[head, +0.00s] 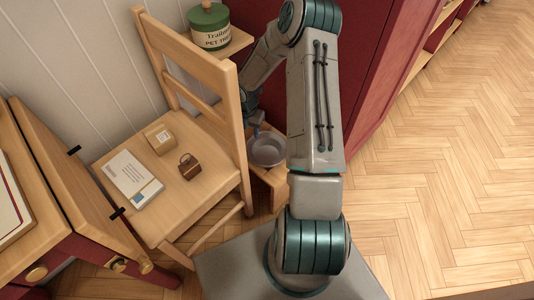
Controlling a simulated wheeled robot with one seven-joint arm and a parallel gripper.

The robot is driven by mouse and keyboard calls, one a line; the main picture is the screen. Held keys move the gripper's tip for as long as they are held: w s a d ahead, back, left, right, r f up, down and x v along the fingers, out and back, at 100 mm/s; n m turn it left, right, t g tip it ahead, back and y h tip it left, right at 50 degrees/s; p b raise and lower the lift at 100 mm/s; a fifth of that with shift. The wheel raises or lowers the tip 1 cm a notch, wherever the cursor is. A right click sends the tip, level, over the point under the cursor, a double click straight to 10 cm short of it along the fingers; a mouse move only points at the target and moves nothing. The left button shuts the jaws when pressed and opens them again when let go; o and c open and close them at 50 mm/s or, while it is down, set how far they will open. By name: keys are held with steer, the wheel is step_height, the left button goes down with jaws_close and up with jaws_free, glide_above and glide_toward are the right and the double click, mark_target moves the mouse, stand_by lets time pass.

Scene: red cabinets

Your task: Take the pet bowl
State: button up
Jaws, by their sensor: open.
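The pet bowl (266,151) is a round grey metal bowl. It sits upright on a low wooden surface (273,184) between the chair and my arm. My gripper (257,130) is at the far rim of the bowl, mostly hidden behind the chair back and my arm. A small blue finger part shows there. The jaws are open, and I cannot tell whether they touch the rim or straddle it.
A wooden chair (228,125) stands close left of the bowl, with a booklet (129,178), a small box (159,138) and a brown bag-like item (189,167) on its seat. A green-lidded treats jar (209,27) stands behind. Red cabinet (383,75); open floor (450,170) at right.

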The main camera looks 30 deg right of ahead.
mark_target(250, 142)
steer(key=shift+s+f+b, duration=0.15)
steer(key=shift+f+b, duration=1.5)
steer(key=shift+f, duration=1.3)
jaws_close()
